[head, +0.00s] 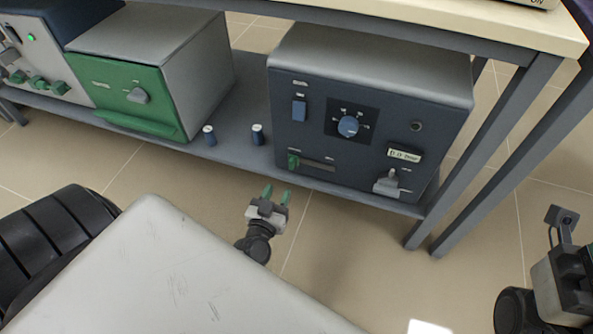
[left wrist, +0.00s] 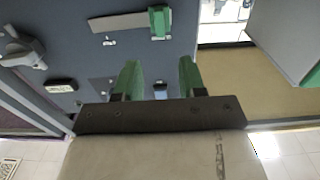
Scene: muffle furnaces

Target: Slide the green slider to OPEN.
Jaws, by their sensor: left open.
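The green slider (head: 293,161) is at the left end of a horizontal slot low on the dark blue furnace (head: 388,125) front in the head view. The slot runs to its right. In the left wrist view, turned upside down, the slider (left wrist: 159,21) is at the top, at the slot's right end. My left gripper (head: 276,193) has green fingers and is in front of and below the slider, apart from it. In the left wrist view the gripper (left wrist: 161,79) is open and empty. The labels by the slot are too small to read. My right gripper's fingers are out of view.
The furnace also has a blue switch (head: 299,110), a blue dial (head: 348,126) and a grey lever (head: 388,183). Two blue cylinders (head: 257,134) stand on the low shelf (head: 243,90). A green-fronted furnace (head: 125,91) is left. A table leg (head: 490,150) stands right.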

